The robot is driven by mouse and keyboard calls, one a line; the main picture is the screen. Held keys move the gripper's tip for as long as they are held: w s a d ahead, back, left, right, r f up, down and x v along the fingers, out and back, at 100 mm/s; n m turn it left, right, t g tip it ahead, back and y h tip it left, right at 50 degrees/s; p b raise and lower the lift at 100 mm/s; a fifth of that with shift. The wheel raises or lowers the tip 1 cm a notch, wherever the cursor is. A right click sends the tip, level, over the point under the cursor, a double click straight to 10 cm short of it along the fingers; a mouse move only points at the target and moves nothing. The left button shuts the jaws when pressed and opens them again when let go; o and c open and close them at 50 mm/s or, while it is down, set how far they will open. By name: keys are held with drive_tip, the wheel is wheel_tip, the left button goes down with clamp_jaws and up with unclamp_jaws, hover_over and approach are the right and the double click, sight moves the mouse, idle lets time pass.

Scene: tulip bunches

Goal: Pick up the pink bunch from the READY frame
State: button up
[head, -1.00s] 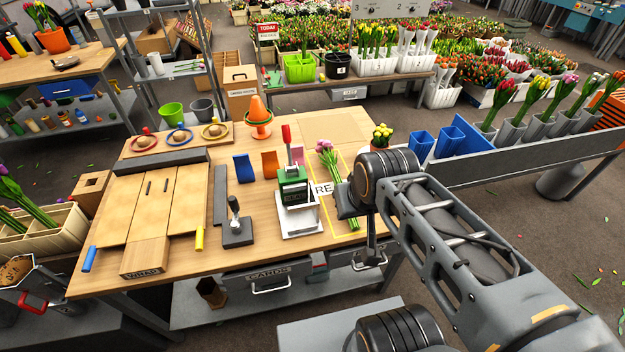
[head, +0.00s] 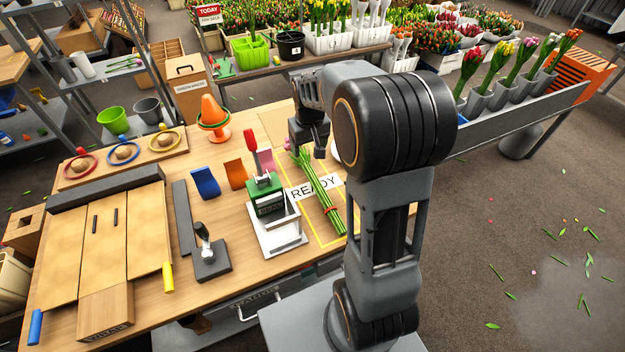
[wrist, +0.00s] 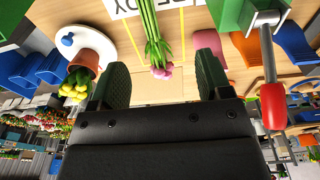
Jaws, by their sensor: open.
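The pink bunch lies on the table in the yellow-outlined READY frame (head: 343,238). Its green stems (head: 322,195) slant toward the front, with a red tie low on them. Its pink heads (wrist: 160,72) show in the wrist view, and my gripper partly hides them in the head view. My gripper (head: 308,146) is over the head end of the bunch. In the wrist view its two fingers (wrist: 163,72) are wide apart, empty, with the heads between them in the picture. I cannot tell the height gap. The READY label (head: 314,187) lies partly under the stems.
A green press with a red handle (head: 266,190) stands close left of the frame. A potted yellow bunch (wrist: 82,68) on a white round plate (wrist: 75,28) is on the other side. Orange (head: 236,174) and blue (head: 205,182) holders stand further left.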

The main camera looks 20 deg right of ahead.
drive_tip(key=g, duration=0.1)
approach(314, 177)
wheel_tip(314, 177, down, 6)
drive_tip(key=shift+w+r+p, duration=0.15)
drive_tip(key=shift+w+p, duration=0.05)
drive_tip(key=shift+p, duration=0.2)
drive_tip(key=shift+s+d+f+p, duration=0.1)
drive_tip(key=shift+f+p, duration=0.4)
drive_tip(key=shift+f, duration=1)
drive_tip(key=shift+d+f+p, duration=0.1)
drive_tip(key=shift+f+p, duration=0.35)
drive_tip(key=shift+f, duration=1.1)
drive_tip(key=shift+c, duration=0.5)
drive_tip(key=c, duration=1.1)
